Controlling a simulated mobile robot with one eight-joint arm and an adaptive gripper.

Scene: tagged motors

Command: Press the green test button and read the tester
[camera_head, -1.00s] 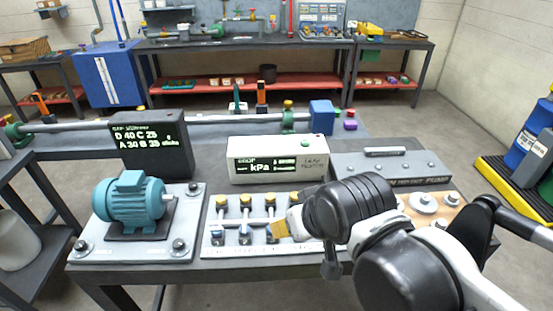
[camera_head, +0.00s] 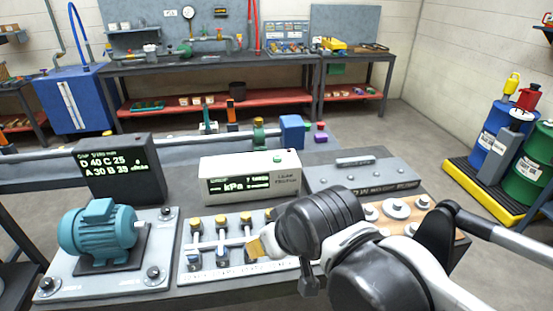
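The tester is a white box (camera_head: 250,187) at the middle of the bench, with a dark screen reading "kPa" in green; its smaller text is too fine to read. A small green button (camera_head: 278,159) sits on its top, with nothing touching it. My gripper (camera_head: 262,246) is in front of the tester, low over the right part of the valve panel. Its fingers are mostly hidden behind my dark wrist. A tan piece shows at its tip; I cannot tell whether it is held or whether the fingers are open.
The valve panel (camera_head: 190,270) has several yellow-capped valves. Left of it is a teal motor (camera_head: 100,232) on a grey plate. Behind stands a black display (camera_head: 118,170) reading "D 40 C 25, A 30 B 35". A grey pump plate (camera_head: 362,176) lies right of the tester.

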